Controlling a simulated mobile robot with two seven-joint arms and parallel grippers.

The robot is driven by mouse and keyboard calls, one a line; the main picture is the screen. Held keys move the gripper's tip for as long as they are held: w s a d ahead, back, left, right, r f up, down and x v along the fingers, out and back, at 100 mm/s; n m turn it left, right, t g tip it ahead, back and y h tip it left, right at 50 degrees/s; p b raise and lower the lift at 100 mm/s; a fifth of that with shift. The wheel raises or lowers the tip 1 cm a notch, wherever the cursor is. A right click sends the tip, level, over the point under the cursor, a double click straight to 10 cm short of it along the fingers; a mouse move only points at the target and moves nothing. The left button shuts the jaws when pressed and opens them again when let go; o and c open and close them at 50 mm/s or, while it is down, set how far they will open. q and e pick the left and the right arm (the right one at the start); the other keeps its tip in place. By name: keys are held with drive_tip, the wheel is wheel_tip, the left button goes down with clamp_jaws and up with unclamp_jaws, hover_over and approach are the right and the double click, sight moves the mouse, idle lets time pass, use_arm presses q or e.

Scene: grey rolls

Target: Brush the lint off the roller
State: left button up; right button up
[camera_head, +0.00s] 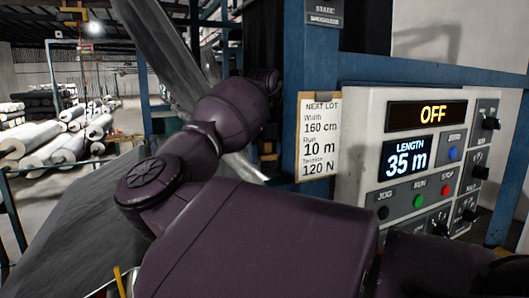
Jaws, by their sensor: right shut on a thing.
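My right arm, dark purple, crosses the middle of the head view. Its far end, with my right gripper (264,84), is beside a blue post. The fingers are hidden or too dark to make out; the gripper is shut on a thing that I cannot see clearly. Grey sheet material (168,50) runs slanting behind the arm, and more grey material (75,225) spreads at the lower left. A pale, shiny piece (243,167) shows just below the forearm; I cannot tell whether it is the roller. No lint or brush is clearly visible. My left gripper is not in view.
A control box (365,150) at the right reads OFF and 35 m, with knobs and buttons. A lot card (319,138) hangs beside it on the blue frame (312,65). White rolls (65,140) lie far left. A yellow stick (119,281) shows at the bottom left.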

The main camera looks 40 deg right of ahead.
sight(246, 153)
drive_tip(key=shift+f, duration=0.15)
drive_tip(key=shift+w, duration=0.1)
drive_tip(key=shift+w+d, duration=0.25)
drive_tip(key=shift+w, duration=0.5)
drive_tip(key=shift+w+d, duration=0.25)
drive_tip(key=shift+w, duration=0.45)
drive_tip(key=shift+w+d+f, duration=0.1)
drive_tip(key=shift+w+d, duration=0.15)
drive_tip(key=shift+w, duration=0.55)
drive_tip(key=shift+w+d, duration=0.25)
drive_tip(key=shift+w, duration=0.5)
drive_tip(key=shift+w+d+r, duration=0.1)
drive_tip(key=shift+w+d, duration=0.25)
drive_tip(key=shift+w, duration=0.65)
drive_tip(key=shift+w+d+r, duration=0.1)
drive_tip(key=shift+w+d, duration=0.2)
drive_tip(key=shift+w, duration=0.75)
drive_tip(key=shift+w+d, duration=0.35)
drive_tip(key=shift+w, duration=0.65)
drive_tip(key=shift+r, duration=0.1)
